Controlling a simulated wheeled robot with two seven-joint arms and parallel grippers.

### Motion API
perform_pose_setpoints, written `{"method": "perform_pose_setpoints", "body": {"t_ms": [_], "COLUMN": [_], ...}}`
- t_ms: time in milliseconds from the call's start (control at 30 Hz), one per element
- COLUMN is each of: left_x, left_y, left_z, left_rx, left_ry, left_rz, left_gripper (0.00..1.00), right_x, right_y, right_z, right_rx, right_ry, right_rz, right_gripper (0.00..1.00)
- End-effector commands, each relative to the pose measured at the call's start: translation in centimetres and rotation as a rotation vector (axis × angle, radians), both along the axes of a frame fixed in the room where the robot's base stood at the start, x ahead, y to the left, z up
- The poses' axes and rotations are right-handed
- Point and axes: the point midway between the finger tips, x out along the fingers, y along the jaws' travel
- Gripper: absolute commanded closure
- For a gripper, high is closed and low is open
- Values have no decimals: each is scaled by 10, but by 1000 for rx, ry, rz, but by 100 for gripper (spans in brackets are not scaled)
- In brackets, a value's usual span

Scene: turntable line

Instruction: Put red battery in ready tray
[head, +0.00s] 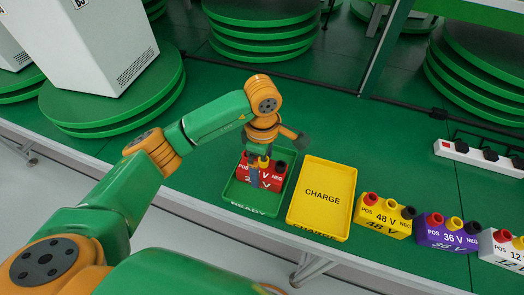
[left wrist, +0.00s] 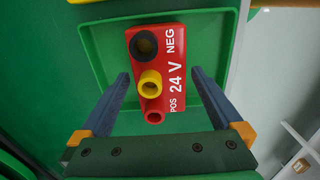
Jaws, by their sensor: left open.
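The red 24 V battery (head: 270,177) is in the green READY tray (head: 238,198). It also shows in the left wrist view (left wrist: 179,73), within the tray's rim (left wrist: 90,60), with its black, yellow and red terminals facing the camera. My left gripper (head: 257,176) is over the tray at the battery. In the left wrist view its two fingers (left wrist: 159,76) are spread, one on each side of the battery, with gaps between. The arm and gripper partly hide the battery in the head view.
The yellow CHARGE tray (head: 322,215) stands empty just right of the READY tray. Yellow 48 V (head: 384,217), purple 36 V (head: 447,235) and white 12 V (head: 503,250) batteries line the front edge. A power strip (head: 478,158) lies behind them. Green turntable discs (head: 262,40) stand farther back.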

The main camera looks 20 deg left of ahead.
Motion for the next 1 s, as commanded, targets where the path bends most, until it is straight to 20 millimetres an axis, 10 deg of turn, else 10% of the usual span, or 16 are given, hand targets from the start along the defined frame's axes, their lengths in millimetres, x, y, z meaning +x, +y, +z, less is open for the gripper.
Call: {"method": "perform_pose_setpoints", "body": {"t_ms": [400,1000], "left_x": [1,0], "left_y": [0,0], "left_z": [96,101], "left_rx": [2,1], "left_ry": [-3,1], "left_rz": [1,0], "left_gripper": [0,0], "right_x": [0,0], "right_y": [0,0], "right_z": [2,2], "right_rx": [-1,0], "right_ry": [0,-1], "right_rz": [0,-1], "right_gripper": [30,30]}}
